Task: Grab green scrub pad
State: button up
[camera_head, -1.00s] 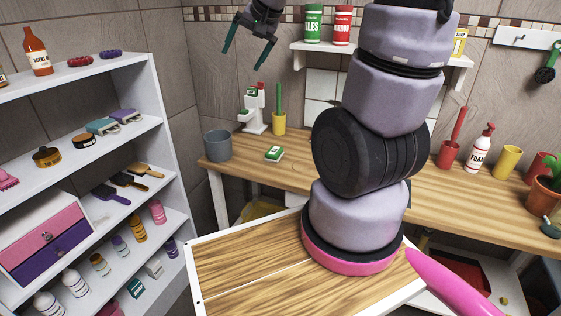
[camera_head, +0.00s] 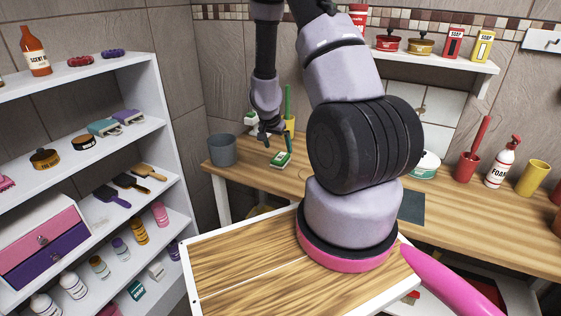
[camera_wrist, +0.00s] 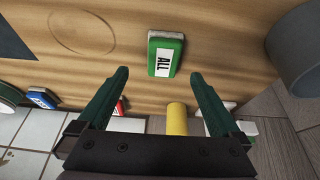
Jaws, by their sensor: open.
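The green scrub pad (camera_head: 280,159) lies on the wooden counter, to the right of the grey bucket. My gripper (camera_head: 272,133) is just above the pad in the head view. In the wrist view its two dark green fingers (camera_wrist: 160,82) are spread wide with nothing between them, and the pad shows beyond the fingertips, roughly centred between them.
The grey bucket (camera_head: 222,149) stands left of the pad; it also shows in the wrist view (camera_wrist: 297,50). A shelf unit (camera_head: 170,130) fills the left side.

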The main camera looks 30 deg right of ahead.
aim_at(280, 157)
jog(key=x, duration=0.5)
jog(key=w+x, duration=0.1)
jog(key=x, duration=0.1)
jog(key=shift+f, duration=0.2)
jog(key=shift+c, duration=0.3)
jog(key=c, duration=1.3)
jog(key=shift+o, duration=0.2)
jog(key=shift+r, duration=0.1)
